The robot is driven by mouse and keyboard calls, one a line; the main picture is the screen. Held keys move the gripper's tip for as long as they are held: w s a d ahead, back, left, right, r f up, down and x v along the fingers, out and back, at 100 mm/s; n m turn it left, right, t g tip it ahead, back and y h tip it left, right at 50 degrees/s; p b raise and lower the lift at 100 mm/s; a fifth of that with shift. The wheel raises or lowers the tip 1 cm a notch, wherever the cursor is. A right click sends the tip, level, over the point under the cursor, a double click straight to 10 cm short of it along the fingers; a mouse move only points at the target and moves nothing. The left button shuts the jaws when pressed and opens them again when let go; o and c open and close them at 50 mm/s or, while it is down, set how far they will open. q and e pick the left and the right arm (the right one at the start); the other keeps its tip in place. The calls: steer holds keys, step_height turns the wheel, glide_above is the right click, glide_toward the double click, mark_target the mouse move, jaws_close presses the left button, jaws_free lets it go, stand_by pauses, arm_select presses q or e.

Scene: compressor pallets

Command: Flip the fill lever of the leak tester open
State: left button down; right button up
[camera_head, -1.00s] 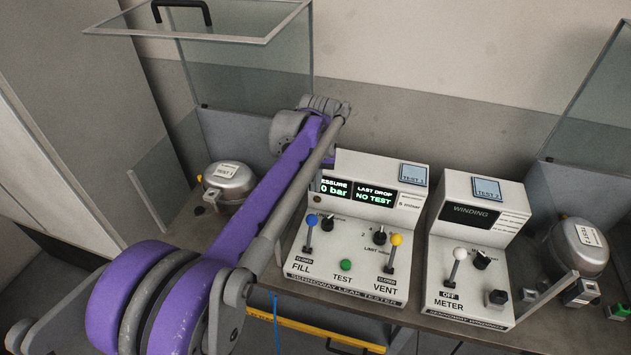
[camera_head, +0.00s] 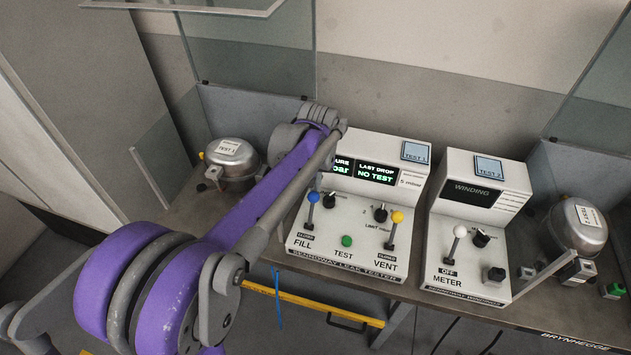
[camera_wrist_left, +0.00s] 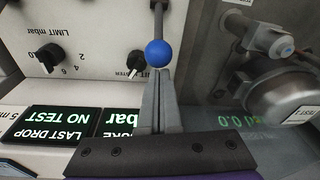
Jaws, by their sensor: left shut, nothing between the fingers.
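The leak tester (camera_head: 340,267) is a white console with FILL, TEST and VENT controls. Its fill lever has a blue ball knob (camera_head: 313,197) on a metal stem, with a CLOSED label below it. The display reads NO TEST, and my arm covers its left part. In the left wrist view the blue knob (camera_wrist_left: 159,53) sits just at the tips of my left gripper (camera_wrist_left: 157,73). The fingers are together and empty, on the display side of the knob. I cannot tell whether they touch it. In the head view my arm hides the fingers. My right gripper is not in view.
The yellow vent lever (camera_head: 397,217) and green test button (camera_head: 347,241) share the panel. A winding meter (camera_head: 466,268) stands to the right. A compressor (camera_head: 232,160) sits behind my arm at left, another (camera_head: 579,228) at far right. Glass guards stand around both.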

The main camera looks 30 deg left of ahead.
arm_select(q)
steer(key=shift+s+r, duration=0.1)
steer(key=shift+s, duration=0.05)
steer(key=shift+s+d+r+t, duration=0.1)
steer(key=shift+s+r+t, duration=0.1)
steer(key=shift+t, duration=0.2)
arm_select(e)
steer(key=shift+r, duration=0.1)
